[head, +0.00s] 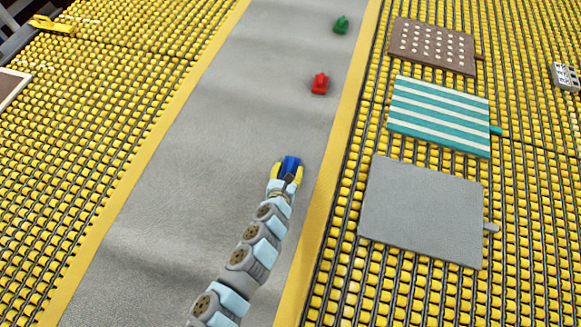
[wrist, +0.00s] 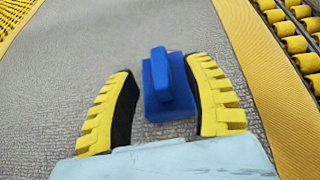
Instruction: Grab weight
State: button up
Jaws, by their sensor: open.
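A blue weight (head: 290,165) with a raised upright grip stands on the grey runner, near its right yellow edge. In the wrist view the blue weight (wrist: 168,88) is between the yellow-padded fingers of my gripper (wrist: 172,100). The gripper is open. The right finger is close to the weight, and a wider gap shows on the left. I cannot tell whether the right finger touches it. In the head view my gripper (head: 287,174) is around the weight and hides part of it. A red weight (head: 320,83) and a green weight (head: 341,25) stand farther up the runner.
The grey runner (head: 170,200) has yellow borders and lies between beds of yellow rollers. On the right lie a brown dotted mat (head: 405,40), a teal striped mat (head: 440,116) and a plain grey mat (head: 420,212). The runner left of my gripper is clear.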

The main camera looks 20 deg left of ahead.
jog(key=shift+x, duration=1.5)
jog(key=shift+s+f, duration=0.1)
grip_shut()
